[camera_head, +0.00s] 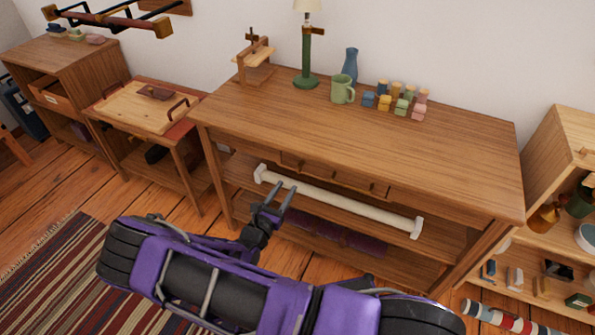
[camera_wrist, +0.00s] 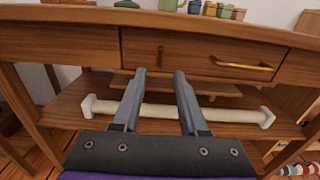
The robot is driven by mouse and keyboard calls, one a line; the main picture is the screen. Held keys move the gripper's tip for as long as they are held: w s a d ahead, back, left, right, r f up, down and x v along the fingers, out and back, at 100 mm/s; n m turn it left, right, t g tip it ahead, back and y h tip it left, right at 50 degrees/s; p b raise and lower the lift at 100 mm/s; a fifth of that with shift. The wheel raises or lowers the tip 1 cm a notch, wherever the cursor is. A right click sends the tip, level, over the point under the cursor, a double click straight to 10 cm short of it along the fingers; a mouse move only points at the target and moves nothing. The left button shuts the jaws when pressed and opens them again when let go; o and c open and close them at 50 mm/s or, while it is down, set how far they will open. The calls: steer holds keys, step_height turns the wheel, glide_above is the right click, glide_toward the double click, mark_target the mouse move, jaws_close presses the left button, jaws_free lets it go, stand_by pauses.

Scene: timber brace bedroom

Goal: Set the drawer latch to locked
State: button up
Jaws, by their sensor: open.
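The wooden desk (camera_head: 440,150) has a drawer (camera_head: 335,176) in its front apron, and the drawer looks closed. In the wrist view the drawer front (camera_wrist: 200,45) carries a small upright brown latch (camera_wrist: 160,55) left of a brass bar handle (camera_wrist: 241,65). Which setting the latch is in I cannot tell. My gripper (camera_head: 279,186) is open and empty, in front of the desk and apart from the drawer. In the wrist view my gripper (camera_wrist: 160,73) points at the drawer, with the latch showing just above the gap between its fingertips.
A mug (camera_head: 342,90), lamp (camera_head: 307,60), blue vase (camera_head: 350,65) and several colored blocks (camera_head: 398,98) stand at the desk's back. The front of the desktop is clear.

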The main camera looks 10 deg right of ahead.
mark_target(298, 169)
steer(key=x, duration=0.9)
steer(key=shift+w+b, duration=0.1)
steer(key=shift+b, duration=0.3)
jaws_close()
